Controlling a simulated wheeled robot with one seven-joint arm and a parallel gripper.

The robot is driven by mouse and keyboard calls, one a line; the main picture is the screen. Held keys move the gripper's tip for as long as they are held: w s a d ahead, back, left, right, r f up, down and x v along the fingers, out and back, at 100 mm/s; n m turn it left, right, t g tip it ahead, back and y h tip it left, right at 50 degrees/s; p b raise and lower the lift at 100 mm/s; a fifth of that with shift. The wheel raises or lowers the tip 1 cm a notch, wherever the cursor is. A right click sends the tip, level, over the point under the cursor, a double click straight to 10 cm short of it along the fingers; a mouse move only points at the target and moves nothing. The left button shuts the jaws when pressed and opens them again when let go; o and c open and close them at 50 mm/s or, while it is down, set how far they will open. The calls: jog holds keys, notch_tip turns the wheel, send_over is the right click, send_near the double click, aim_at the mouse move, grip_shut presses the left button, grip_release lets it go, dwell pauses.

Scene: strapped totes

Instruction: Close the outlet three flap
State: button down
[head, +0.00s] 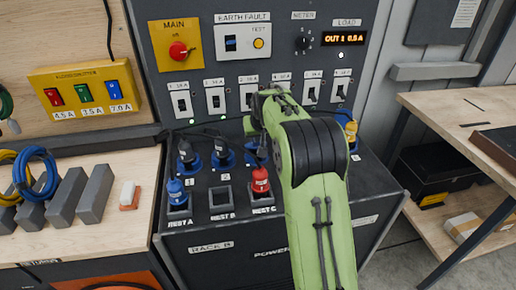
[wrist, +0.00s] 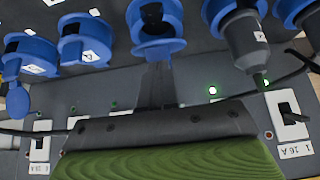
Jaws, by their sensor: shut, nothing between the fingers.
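The outlet three (wrist: 156,28) looks like the blue round socket at the top middle of the wrist view. A dark opening shows inside its blue ring, so its flap does not appear to cover it fully; the flap's exact angle is unclear. My gripper (wrist: 155,72) is shut and empty, its dark fingers pointing at this socket's near edge. I cannot tell whether they touch it. In the head view my green arm covers most of this outlet, and only a blue edge (head: 251,157) shows beside it; the fingertips are hidden.
Dark plugs fill outlet one (head: 186,152) and outlet two (head: 222,152). A red plug (head: 260,180) stands in front near my arm, and a blue plug (head: 176,192) at left. Breaker switches (head: 215,101) line the upright panel behind.

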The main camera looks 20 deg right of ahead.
jog(key=s+f+t+b, duration=0.1)
jog(key=b, duration=0.2)
jog(key=shift+a+f, duration=0.1)
jog(key=shift+f, duration=0.1)
jog(key=shift+s+f+b, duration=0.25)
jog(key=shift+f+b, duration=0.1)
jog(key=shift+b, duration=0.55)
